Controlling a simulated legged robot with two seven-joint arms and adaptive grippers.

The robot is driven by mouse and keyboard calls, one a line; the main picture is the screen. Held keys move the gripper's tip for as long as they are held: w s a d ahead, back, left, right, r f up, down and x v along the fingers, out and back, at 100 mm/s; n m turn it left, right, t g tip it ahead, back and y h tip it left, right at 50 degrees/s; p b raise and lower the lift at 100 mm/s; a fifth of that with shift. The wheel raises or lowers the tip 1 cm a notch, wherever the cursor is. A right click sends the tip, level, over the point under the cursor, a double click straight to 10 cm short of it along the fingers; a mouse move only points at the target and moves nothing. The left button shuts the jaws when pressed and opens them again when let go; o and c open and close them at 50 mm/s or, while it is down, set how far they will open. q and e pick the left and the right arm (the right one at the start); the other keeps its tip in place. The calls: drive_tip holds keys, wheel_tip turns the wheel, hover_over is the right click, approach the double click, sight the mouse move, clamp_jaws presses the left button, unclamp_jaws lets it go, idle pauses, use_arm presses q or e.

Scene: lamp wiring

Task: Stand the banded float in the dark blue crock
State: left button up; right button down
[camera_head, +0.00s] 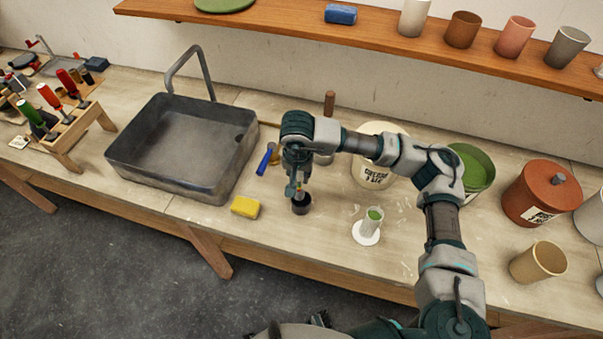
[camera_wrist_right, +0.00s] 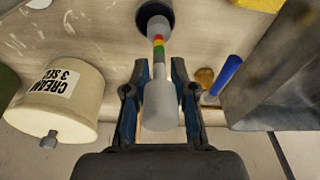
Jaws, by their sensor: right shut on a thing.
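The dark blue crock (camera_head: 301,207) is a small dark cup on the bench, right of the yellow sponge; it also shows at the top of the right wrist view (camera_wrist_right: 154,8). The banded float (camera_wrist_right: 160,106) has a thick grey body and a thin stem with green, yellow and red bands. My right gripper (camera_wrist_right: 160,72) points down above the crock and is shut on the float, one finger on each side. The float's far pale end overlaps the crock's mouth; how deep it sits I cannot tell. My left gripper is not clearly in view.
A yellow sponge (camera_head: 245,207) and a blue-handled tool (camera_head: 265,159) lie near the grey sink (camera_head: 180,150). A white cylinder on a round base (camera_head: 368,232) stands right of the crock. Cream (camera_wrist_right: 58,100), green (camera_head: 474,168) and red-brown (camera_head: 541,193) containers stand further right.

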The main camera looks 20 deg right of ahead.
sight(301, 190)
drive_tip(key=d+f+b, duration=0.2)
drive_tip(key=d+f, duration=0.1)
drive_tip(key=shift+s+d+f, duration=0.15)
drive_tip(key=shift+s+d, duration=0.05)
drive_tip(key=shift+a+f+b, duration=0.4)
drive_tip(key=shift+a+b, duration=0.1)
drive_tip(key=shift+a, duration=0.15)
drive_tip(key=shift+a+f+b, duration=0.4)
drive_tip(key=shift+a+b, duration=0.05)
drive_tip(key=shift+a, duration=0.15)
drive_tip(key=shift+w+a+f, duration=0.1)
drive_tip(key=shift+w+f, duration=0.05)
drive_tip(key=shift+w, duration=0.05)
drive_tip(key=shift+d, duration=1.05)
drive_tip(key=c, duration=1.1)
unclamp_jaws()
drive_tip(key=shift+a+r, duration=0.2)
drive_tip(key=shift+a, duration=0.15)
use_arm(q)
drive_tip(key=f, duration=0.1)
drive_tip(key=s+f, duration=0.1)
drive_tip(key=d+f, duration=0.1)
drive_tip(key=shift+s+f, duration=0.15)
drive_tip(key=shift+f, duration=0.25)
